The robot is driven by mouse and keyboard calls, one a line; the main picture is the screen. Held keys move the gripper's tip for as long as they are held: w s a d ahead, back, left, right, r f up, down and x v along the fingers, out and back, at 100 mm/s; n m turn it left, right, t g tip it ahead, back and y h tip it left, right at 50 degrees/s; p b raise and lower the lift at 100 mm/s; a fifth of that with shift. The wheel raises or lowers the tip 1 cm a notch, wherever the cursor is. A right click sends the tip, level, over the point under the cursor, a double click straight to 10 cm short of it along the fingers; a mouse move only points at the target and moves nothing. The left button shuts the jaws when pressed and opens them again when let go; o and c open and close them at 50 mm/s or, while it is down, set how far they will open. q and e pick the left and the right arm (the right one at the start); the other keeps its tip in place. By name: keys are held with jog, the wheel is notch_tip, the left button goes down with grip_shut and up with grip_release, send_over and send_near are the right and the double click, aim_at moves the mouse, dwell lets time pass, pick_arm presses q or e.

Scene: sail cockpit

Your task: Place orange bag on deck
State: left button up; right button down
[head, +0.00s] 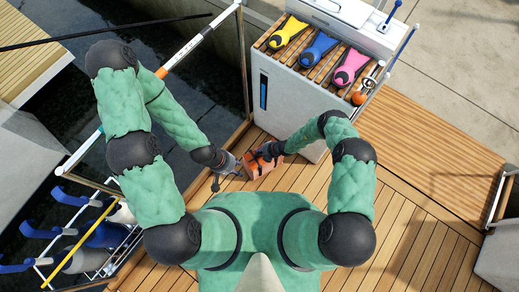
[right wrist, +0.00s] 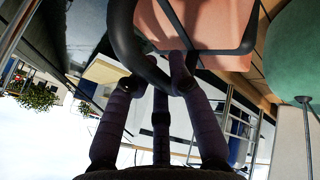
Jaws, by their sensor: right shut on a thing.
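The orange bag (head: 259,166) shows in the head view in front of my body, over the wooden deck (head: 430,240), near the foot of the white cabinet. My right gripper (head: 271,150) is shut on it. In the right wrist view the fingers (right wrist: 160,75) close around a black strap or handle (right wrist: 125,35) of the bag (right wrist: 205,22). I cannot tell whether the bag touches the deck. My left gripper (head: 238,168) is just left of the bag; its fingertips are too small to judge.
A white cabinet (head: 285,105) with a slatted top holds yellow, blue and pink items (head: 319,47) and a small orange-and-black object (head: 364,92). A rail and water lie left. A rack with blue-handled items (head: 75,220) stands lower left. The deck at right is clear.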

jog(key=f, duration=0.1)
jog(key=f+b, duration=0.2)
jog(key=shift+w+a+f, duration=0.1)
jog(key=shift+a+f, duration=0.25)
jog(key=shift+f, duration=0.05)
jog(key=c, duration=1.1)
grip_release()
